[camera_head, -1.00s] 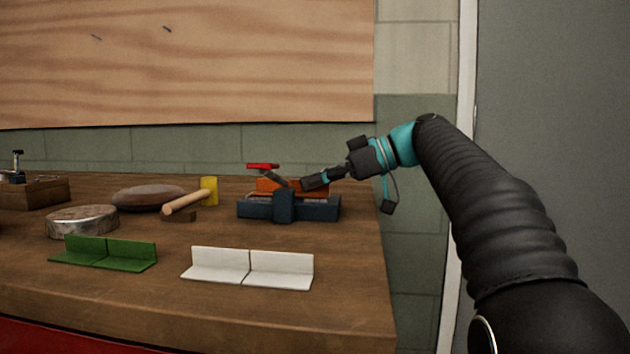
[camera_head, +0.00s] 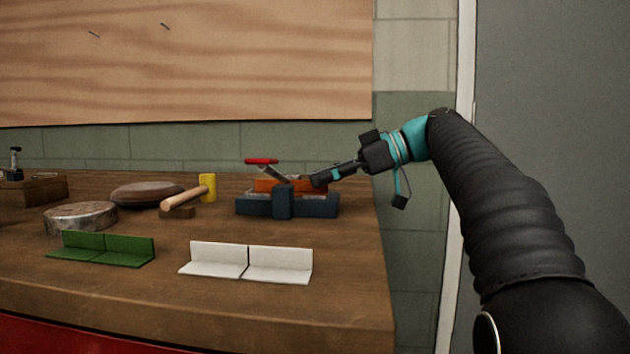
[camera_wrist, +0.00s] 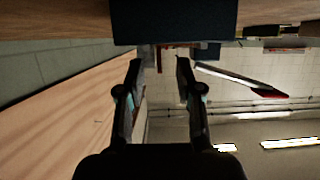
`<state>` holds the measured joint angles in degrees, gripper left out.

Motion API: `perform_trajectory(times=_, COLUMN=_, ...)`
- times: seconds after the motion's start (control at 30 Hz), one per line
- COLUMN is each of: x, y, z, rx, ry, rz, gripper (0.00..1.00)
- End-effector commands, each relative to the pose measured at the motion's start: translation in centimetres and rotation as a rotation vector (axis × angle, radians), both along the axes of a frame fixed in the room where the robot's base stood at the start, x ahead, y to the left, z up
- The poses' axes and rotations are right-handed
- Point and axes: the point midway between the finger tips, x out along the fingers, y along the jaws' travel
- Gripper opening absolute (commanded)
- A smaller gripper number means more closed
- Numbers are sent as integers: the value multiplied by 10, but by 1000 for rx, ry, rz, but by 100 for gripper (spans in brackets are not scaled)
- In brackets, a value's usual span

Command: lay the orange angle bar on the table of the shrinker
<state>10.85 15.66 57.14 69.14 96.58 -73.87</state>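The orange angle bar (camera_head: 290,186) lies on the shrinker (camera_head: 310,206), just behind its dark blue front. Part of the bar is hidden by the lever, the front and my fingers. The shrinker's lever with its red grip (camera_head: 261,161) is raised. My gripper (camera_head: 315,180) is at the bar's right part, coming in from the right. In the wrist view my two fingers (camera_wrist: 160,62) stand apart with a gap between them and hold nothing I can see. The shrinker's dark body (camera_wrist: 172,22) shows above them. I cannot tell whether a finger touches the bar.
A white angle bar pair (camera_head: 248,262) and a green pair (camera_head: 102,250) lie at the bench front. A mallet (camera_head: 188,198), a brown cushion (camera_head: 148,193) and a round metal-sided block (camera_head: 80,217) stand to the left. The bench's right edge is close to the shrinker.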

Motion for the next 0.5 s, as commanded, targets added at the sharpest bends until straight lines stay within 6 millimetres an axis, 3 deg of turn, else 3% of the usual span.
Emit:
perform_trajectory(times=0.3, x=-10, y=-59, z=23, rx=-1, ry=-1, rz=-4, gripper=35)
perform_trajectory(times=0.5, x=-14, y=-80, z=32, rx=0, ry=-1, rz=-2, gripper=35)
